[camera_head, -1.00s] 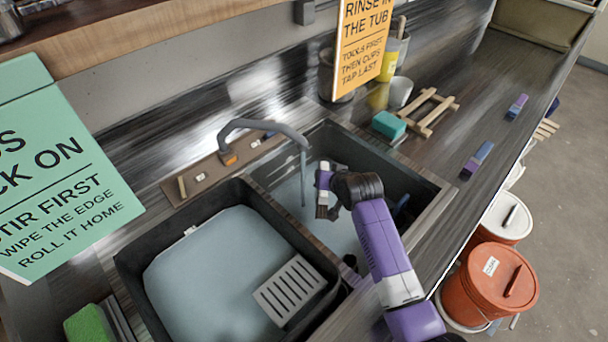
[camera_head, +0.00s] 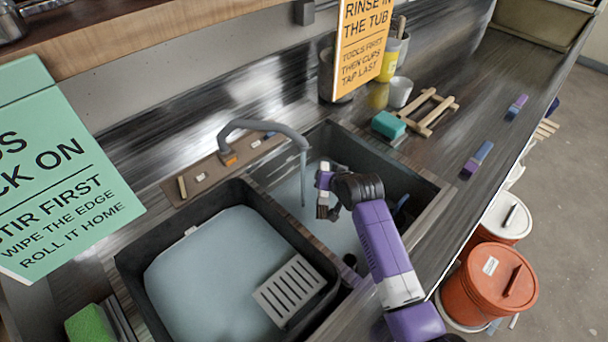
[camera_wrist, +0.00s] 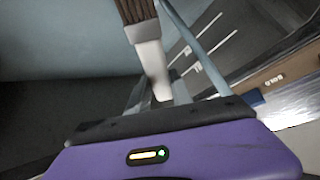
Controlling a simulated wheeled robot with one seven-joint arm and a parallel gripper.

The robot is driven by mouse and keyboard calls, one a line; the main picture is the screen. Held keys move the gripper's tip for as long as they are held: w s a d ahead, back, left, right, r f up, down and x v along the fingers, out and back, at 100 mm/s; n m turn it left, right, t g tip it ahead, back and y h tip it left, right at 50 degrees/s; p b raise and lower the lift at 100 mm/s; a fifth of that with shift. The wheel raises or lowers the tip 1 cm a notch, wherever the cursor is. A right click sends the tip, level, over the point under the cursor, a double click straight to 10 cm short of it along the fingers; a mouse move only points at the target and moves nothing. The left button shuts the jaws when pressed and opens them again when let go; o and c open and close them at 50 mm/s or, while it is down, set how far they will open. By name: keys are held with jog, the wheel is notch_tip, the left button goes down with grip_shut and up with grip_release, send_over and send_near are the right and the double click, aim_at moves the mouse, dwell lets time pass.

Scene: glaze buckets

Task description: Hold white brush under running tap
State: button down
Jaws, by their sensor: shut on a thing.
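The white brush (camera_wrist: 148,45) has dark brown bristles and a pale handle. In the wrist view my gripper (camera_wrist: 160,92) is shut on its handle, with the bristles pointing away. In the head view my gripper (camera_head: 324,182) is over the right basin, and the brush (camera_head: 322,200) hangs there with bristles down. The grey tap (camera_head: 262,125) arches over the basins, and a thin blue-grey stream (camera_head: 303,180) runs from its spout. In the head view the brush appears just right of the stream, with a small gap; contact cannot be told.
The left basin (camera_head: 125,262) holds pale water and a slotted grey plate (camera_head: 290,290). The right basin's rim (camera_head: 425,185) lies close to my arm. A teal sponge (camera_head: 388,125) and wooden rack (camera_head: 432,112) stand behind.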

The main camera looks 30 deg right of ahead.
jog(key=d+p+v, duration=0.1)
jog(key=p+v, duration=0.4)
jog(key=v, duration=0.1)
jog(key=shift+s+d, duration=0.15)
jog(key=shift+s, duration=0.1)
